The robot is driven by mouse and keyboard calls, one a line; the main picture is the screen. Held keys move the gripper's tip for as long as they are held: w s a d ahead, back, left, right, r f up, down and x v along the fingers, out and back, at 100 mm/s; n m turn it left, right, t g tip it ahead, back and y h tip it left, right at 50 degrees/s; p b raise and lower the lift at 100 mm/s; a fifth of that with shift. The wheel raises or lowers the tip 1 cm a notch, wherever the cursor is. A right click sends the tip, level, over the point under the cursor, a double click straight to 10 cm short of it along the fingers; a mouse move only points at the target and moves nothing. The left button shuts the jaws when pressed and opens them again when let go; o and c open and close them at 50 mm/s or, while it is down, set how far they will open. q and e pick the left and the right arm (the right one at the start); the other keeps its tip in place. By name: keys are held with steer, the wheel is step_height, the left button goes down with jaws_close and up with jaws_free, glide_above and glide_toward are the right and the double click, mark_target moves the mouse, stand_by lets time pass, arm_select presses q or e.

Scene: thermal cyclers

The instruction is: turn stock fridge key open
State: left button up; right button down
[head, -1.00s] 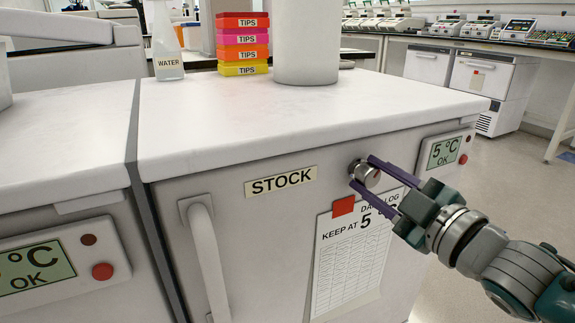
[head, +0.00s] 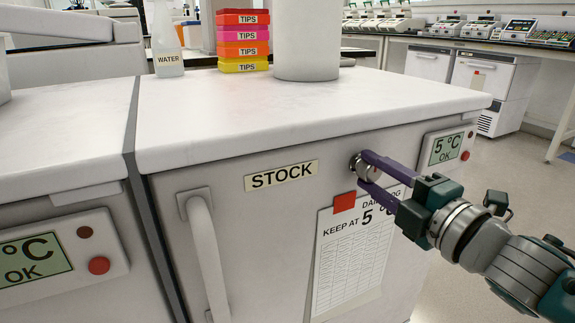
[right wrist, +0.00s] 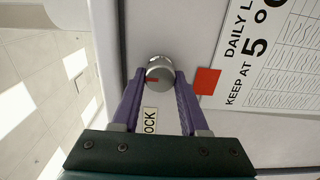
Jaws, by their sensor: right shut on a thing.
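The stock fridge (head: 270,215) stands in front of me with its door shut and a STOCK label (head: 281,176). Its key (head: 365,168) is a round silver knob in the upper right of the door; it also shows in the right wrist view (right wrist: 160,70) with a red mark on its left side. My right gripper (head: 369,170) is shut on the key, one purple finger on each side, and its fingers also show in the right wrist view (right wrist: 159,88). My left gripper is in neither current view.
A white handle (head: 208,255) is on the door's left. A log sheet (head: 350,262) under a red magnet (head: 344,202) hangs just below the key. A 5 °C display (head: 446,149) is to the right. TIPS boxes (head: 243,50) and a water bottle (head: 166,45) stand on top.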

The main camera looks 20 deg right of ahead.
stand_by(0.5)
steer(key=shift+c, duration=2.1)
jaws_free()
steer(key=shift+s, duration=0.1)
steer(key=shift+s, duration=0.35)
steer(key=s+p, duration=0.2)
steer(key=s, duration=0.7)
steer(key=shift+d, duration=0.4)
